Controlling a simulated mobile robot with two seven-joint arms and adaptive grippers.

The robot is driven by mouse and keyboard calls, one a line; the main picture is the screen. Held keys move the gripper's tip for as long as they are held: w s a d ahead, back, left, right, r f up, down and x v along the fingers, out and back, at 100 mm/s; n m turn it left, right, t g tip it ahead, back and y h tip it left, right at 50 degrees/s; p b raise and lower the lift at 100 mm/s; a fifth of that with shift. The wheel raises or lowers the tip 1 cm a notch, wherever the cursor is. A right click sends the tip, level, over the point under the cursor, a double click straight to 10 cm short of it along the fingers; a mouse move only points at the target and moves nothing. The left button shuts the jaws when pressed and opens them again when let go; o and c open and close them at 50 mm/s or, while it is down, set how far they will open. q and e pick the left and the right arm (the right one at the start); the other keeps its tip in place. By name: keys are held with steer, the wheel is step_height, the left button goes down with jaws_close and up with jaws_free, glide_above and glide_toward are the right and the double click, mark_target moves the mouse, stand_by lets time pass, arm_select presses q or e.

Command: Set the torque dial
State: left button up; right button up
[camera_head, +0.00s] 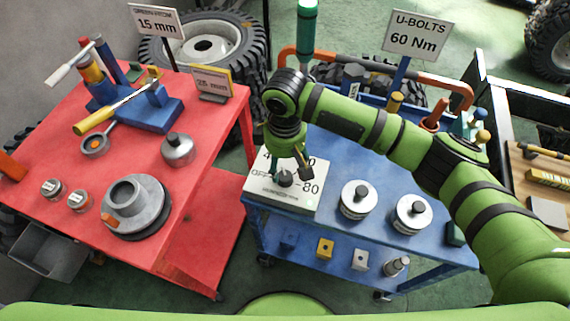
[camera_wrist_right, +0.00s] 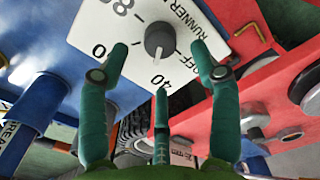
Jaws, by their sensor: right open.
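The torque dial is a dark round knob (camera_head: 286,178) on a white panel box (camera_head: 258,190) at the blue cart's front left corner. Parts of the markings 40, OFF and 80 show around it. My right gripper (camera_head: 288,166) points down over the knob with its fingers spread. In the right wrist view the knob (camera_wrist_right: 160,40) appears between the open fingertips (camera_wrist_right: 160,60), with no clear contact. A pale mark on the knob faces the 40 side in that view. A sign (camera_head: 415,35) reads U-BOLTS 60 Nm. My left gripper is out of view.
Two round silver-topped pieces (camera_head: 358,199) (camera_head: 411,214) stand right of the panel on the blue cart (camera_head: 333,154). A red table (camera_head: 143,161) with tools and metal parts stands left, across a narrow gap. An orange rail (camera_head: 440,83) runs along the cart's back.

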mark_target(285, 175)
step_height(285, 175, down, 5)
steer(key=shift+s+f+p, duration=0.1)
steer(key=shift+f+p, duration=0.05)
steer(key=shift+p, duration=0.15)
steer(key=c, duration=1.2)
